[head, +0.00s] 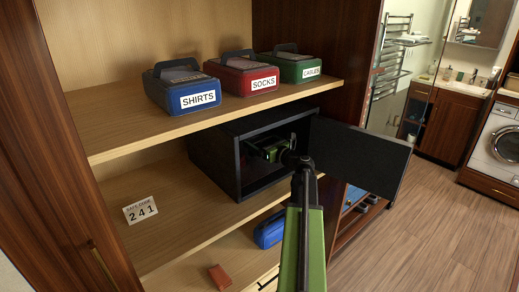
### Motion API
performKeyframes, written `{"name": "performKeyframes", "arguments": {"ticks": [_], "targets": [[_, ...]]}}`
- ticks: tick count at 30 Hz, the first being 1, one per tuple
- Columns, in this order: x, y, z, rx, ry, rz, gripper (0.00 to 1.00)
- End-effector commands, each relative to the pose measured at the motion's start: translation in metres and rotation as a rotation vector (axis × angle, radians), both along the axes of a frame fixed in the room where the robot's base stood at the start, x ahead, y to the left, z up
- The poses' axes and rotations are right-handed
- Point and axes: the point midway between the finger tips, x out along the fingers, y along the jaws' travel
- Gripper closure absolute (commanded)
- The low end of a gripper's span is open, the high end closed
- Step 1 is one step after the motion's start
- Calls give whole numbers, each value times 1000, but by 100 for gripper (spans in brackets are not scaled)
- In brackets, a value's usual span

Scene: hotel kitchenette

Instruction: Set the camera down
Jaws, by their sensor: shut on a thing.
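My gripper (272,150) reaches into the open black safe (237,180) on the middle shelf. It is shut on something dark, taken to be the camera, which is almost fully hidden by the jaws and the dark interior. I cannot tell whether the held thing touches the safe's floor. The safe door (362,158) stands wide open to the right, and my arm passes just left of it.
Blue SHIRTS (187,90), red SOCKS (243,76) and green CABLES (297,66) boxes stand on the shelf above. A safe code card (141,209) lies left of the safe. Below are a blue item (270,232) and a brown wallet-like item (220,276).

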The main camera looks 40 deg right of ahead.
Motion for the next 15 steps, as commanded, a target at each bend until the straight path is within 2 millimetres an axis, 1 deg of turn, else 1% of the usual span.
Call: {"name": "performKeyframes", "arguments": {"ticks": [1, 8, 13, 14, 15], "targets": [[-3, -5, -15, 1, -1, -7, 70], [-9, -12, -11, 1, -1, -16, 70], [-11, -15, -17, 1, -1, -21, 70], [-11, -16, -15, 0, 0, -21, 2], [-12, -16, -15, 0, 0, -22, 0]]}}
